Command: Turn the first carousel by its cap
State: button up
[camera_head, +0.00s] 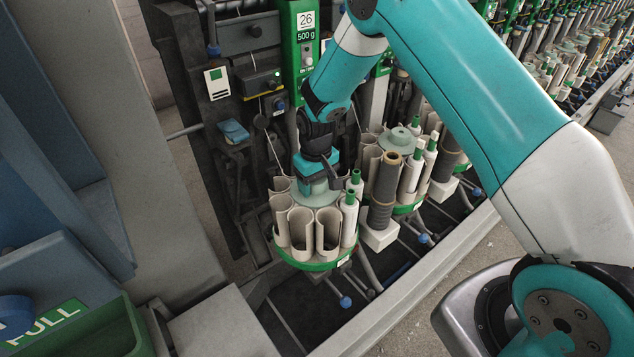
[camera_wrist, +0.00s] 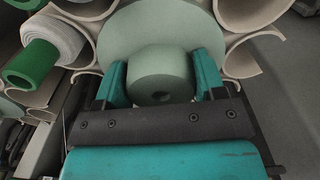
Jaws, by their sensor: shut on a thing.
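The first carousel (camera_head: 300,262) stands front-most in the row in the head view, with a green base ring and beige open pockets around it. Its round pale green cap (camera_wrist: 160,74) shows in the wrist view, rising from a wider green disc (camera_wrist: 117,38). My gripper (camera_wrist: 163,80) has one teal finger on each side of the cap and is shut on it. In the head view my gripper (camera_head: 317,180) comes down onto the carousel's top from above and hides the cap. A white bobbin with a green tip (camera_head: 348,212) stands in a pocket at the right.
A second carousel (camera_head: 406,208) stands close behind at the right, with a dark yarn cone (camera_head: 383,192) beside it. The machine frame with a green "26" panel (camera_head: 304,50) rises behind. A green "FULL" bin (camera_head: 90,338) is at lower left. A grey rail (camera_head: 410,285) runs along the front.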

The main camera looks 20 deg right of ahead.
jog(key=o, duration=1.3)
jog(key=shift+r, duration=0.15)
notch_tip(320, 180, up, 17)
jog(key=b, duration=0.2)
jog(key=shift+r+b, duration=0.15)
jog(key=shift+b, duration=0.15)
jog(key=s+a+r+n+y, duration=0.1)
jog(key=s+a+r, duration=0.1)
jog(key=s, duration=0.8)
jog(key=s+a+r+n+y, duration=0.1)
jog(key=s+a+r+n, duration=0.1)
jog(key=s, duration=0.8)
jog(key=s+a+r+n+y, duration=0.1)
jog(key=s+a+r+y, duration=0.1)
jog(key=s, duration=0.8)
jog(key=shift+s+a+r+n, duration=0.15)
jog(key=shift+a+r, duration=0.2)
jog(key=shift+r, duration=0.25)
jog(key=shift+a+r+n, duration=0.15)
jog(key=shift+a+r, duration=0.2)
jog(key=shift+r, duration=0.25)
